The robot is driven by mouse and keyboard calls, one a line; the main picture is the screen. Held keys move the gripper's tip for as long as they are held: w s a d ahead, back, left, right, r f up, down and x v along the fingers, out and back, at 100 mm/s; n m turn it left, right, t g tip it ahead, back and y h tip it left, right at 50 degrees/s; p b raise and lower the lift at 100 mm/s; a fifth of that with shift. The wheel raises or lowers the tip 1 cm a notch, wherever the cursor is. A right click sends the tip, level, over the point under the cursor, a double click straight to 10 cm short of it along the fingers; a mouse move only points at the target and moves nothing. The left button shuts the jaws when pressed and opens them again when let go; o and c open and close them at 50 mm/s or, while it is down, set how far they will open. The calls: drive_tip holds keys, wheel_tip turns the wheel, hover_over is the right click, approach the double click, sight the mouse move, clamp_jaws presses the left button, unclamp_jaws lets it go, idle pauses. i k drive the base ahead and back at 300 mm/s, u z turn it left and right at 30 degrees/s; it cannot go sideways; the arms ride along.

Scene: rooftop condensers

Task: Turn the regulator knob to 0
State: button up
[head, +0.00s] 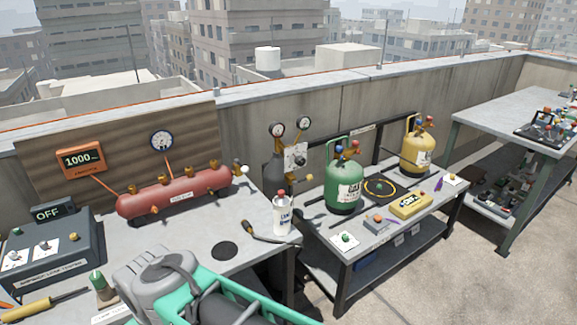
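The regulator knob (299,161) is a small dark knob on a white dial plate (291,152). The plate sits beside a dark gas cylinder (274,172), below two round gauges (277,130) and (304,123). The dial's marks are too small to read, so I cannot tell the knob's setting. My grey and teal arm reaches in from the bottom edge, in front of the left bench and well apart from the knob. I cannot make out any gripper fingers in the head view.
A red tank (175,194) with valves lies left. A green cylinder (345,187) and a yellow cylinder (418,148) stand right. Open floor (470,270) lies at lower right.

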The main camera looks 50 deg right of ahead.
sight(299, 160)
drive_tip(key=k, duration=0.55)
drive_tip(key=z, duration=0.7)
drive_tip(key=i, duration=0.5)
drive_tip(key=z, duration=0.05)
